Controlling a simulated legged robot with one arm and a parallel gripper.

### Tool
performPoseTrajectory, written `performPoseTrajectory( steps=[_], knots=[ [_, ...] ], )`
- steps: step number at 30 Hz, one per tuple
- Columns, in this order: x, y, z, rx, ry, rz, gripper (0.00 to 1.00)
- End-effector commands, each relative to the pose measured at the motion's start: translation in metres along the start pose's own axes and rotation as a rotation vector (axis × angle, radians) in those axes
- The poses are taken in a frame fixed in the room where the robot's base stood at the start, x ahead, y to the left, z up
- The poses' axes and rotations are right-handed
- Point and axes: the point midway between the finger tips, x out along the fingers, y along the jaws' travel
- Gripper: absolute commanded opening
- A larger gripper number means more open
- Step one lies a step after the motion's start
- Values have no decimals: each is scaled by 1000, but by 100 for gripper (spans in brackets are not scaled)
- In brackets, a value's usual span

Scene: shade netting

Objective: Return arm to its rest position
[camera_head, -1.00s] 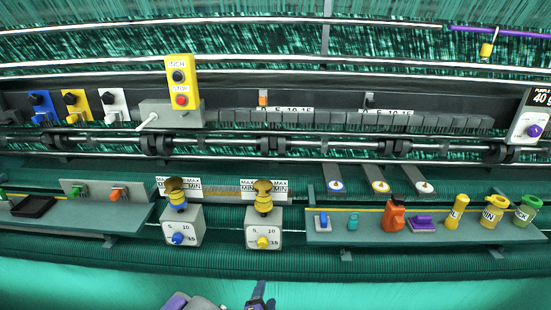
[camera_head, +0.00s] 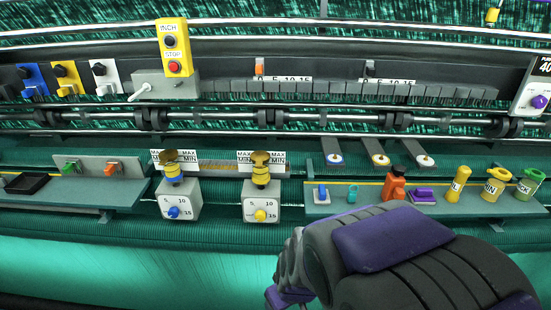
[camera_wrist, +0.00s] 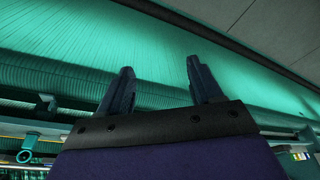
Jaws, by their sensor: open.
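My gripper shows in the wrist view (camera_wrist: 160,85) with its two dark fingers spread apart and nothing between them. Beyond the fingers are green netting (camera_wrist: 150,60) and a grey floor. In the head view, my dark grey and purple arm fills the lower right, in front of the green netting (camera_head: 130,270). The fingers cannot be made out in the head view. The arm covers part of the netting below the right shelf (camera_head: 330,206).
Two dial boxes (camera_head: 178,200) (camera_head: 261,201) stand at centre left. The right shelf holds an orange bottle (camera_head: 394,186) and yellow containers (camera_head: 494,184). A left shelf (camera_head: 90,193) holds a black tray (camera_head: 27,184). A yellow INCH/STOP box (camera_head: 173,48) stands above. The lower left netting is clear.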

Motion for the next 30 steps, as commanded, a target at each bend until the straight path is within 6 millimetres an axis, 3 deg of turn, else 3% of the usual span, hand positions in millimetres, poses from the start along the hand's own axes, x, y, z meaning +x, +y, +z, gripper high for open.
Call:
performPoseTrajectory(
  steps=[9,16,21,30],
  knots=[
    [-79,2,105,300,-222,-53,65],
    [-122,0,177,490,-375,-5,65],
    [-135,-1,200,553,-426,21,65],
    [-136,-1,202,558,-429,23,65]
  ],
)
